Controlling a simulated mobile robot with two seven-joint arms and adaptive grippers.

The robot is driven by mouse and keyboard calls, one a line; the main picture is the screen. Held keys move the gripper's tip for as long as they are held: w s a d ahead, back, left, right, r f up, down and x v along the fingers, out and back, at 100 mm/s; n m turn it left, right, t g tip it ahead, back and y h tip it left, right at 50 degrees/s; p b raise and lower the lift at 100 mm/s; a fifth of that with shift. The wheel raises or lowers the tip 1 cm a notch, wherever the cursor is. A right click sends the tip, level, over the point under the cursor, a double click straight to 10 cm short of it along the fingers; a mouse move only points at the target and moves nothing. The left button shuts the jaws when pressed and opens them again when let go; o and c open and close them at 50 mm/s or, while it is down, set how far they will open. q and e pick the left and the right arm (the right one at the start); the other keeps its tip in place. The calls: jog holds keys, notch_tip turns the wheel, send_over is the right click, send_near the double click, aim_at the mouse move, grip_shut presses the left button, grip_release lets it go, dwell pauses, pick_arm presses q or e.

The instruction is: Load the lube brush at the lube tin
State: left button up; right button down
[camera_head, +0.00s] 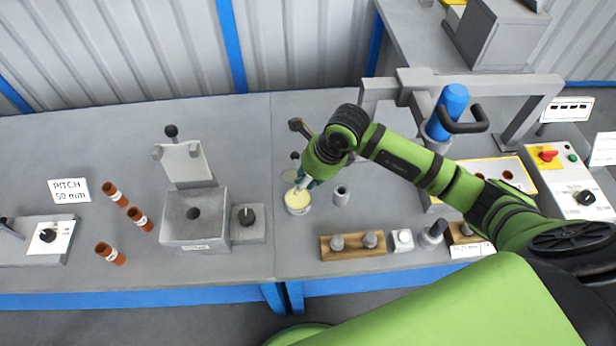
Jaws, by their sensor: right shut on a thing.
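The lube tin (297,207) is a small round pale tin with a cream-yellow top, standing on the grey bench near the middle. My right gripper (306,182) is directly above it, pointing down, its fingertips small and partly hidden by the wrist. It is shut on what appears to be the lube brush, which is mostly hidden; its lower end seems to be at the tin's cream surface, but I cannot tell if it touches. My left gripper is not in view.
A grey cylinder (341,194) stands just right of the tin. A wooden block with pegs (352,246) lies in front. A grey box fixture (194,222) and several brown tubes (140,219) are left. A grey frame with a blue cylinder (447,112) stands right.

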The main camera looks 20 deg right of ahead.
jog(key=shift+r+p, duration=1.25)
jog(key=shift+r, duration=1)
